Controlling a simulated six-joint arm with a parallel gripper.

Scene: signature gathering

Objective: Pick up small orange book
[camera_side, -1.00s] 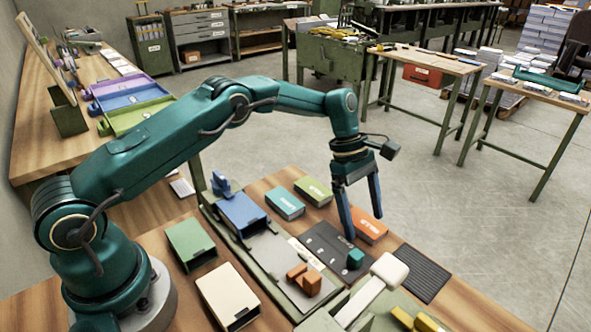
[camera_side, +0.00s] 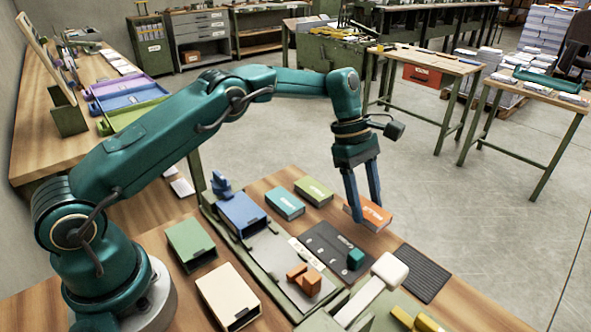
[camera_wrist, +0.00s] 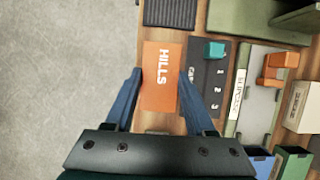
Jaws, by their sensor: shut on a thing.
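The small orange book (camera_side: 369,212) has white lettering reading "HILLS" in the wrist view (camera_wrist: 160,80). It is between the two blue fingers of my gripper (camera_side: 362,208), which is shut on it. In the side view the book looks slightly raised and tilted at the bench's far edge, beside the dark numbered mat (camera_side: 322,242). In the wrist view the fingers (camera_wrist: 158,88) lie on either side of the book. Its underside is hidden.
A teal block (camera_side: 355,258) sits on the dark mat. A teal book (camera_side: 285,203) and a green book (camera_side: 313,190) lie to the left. A ribbed black pad (camera_side: 421,273) lies to the right. A white-handled lever (camera_side: 388,271) stands in front.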

